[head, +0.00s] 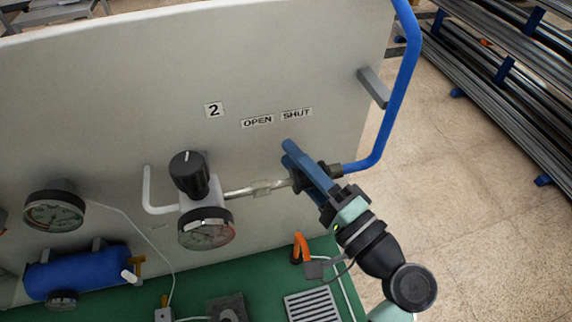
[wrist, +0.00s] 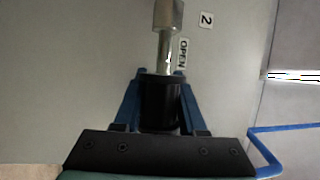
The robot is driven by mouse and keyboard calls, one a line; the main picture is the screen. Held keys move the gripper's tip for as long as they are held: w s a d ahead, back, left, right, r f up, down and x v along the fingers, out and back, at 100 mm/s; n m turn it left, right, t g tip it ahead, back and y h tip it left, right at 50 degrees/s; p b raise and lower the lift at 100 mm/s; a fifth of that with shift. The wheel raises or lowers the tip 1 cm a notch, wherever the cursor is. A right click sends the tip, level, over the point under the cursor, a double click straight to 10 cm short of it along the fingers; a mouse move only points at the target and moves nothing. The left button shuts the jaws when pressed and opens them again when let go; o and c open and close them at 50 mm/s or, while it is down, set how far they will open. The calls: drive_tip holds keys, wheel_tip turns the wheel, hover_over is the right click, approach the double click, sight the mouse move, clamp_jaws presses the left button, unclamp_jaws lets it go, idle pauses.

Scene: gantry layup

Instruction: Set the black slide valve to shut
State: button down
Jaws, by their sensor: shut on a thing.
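The black slide valve (head: 298,181) is a black sleeve on a horizontal metal pipe (head: 243,190) in front of the grey panel. In the head view it sits below the SHUT label (head: 296,114), to the right of the OPEN label (head: 257,121). My gripper (head: 289,151) is shut on the sleeve, with one blue finger on each side. The fingers hide part of it in the head view. In the wrist view the sleeve (wrist: 160,103) lies between the fingers (wrist: 159,76), with bare pipe (wrist: 164,52) and the OPEN label (wrist: 183,54) beyond it.
A gauge (head: 206,228) with a black knob (head: 189,174) stands left on the same line. A blue pipe (head: 400,80) rises at right from the valve line. A blue tank (head: 78,271), another gauge (head: 54,207) and an orange hook-shaped part (head: 301,246) are lower down. Open floor lies right.

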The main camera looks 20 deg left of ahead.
drive_tip(key=shift+c, duration=2.3)
unclamp_jaws()
drive_tip(key=shift+w+d, duration=0.2)
drive_tip(key=shift+d, duration=0.1)
drive_tip(key=b+v, duration=0.5)
drive_tip(key=v, duration=0.8)
drive_tip(key=shift+b, duration=0.35)
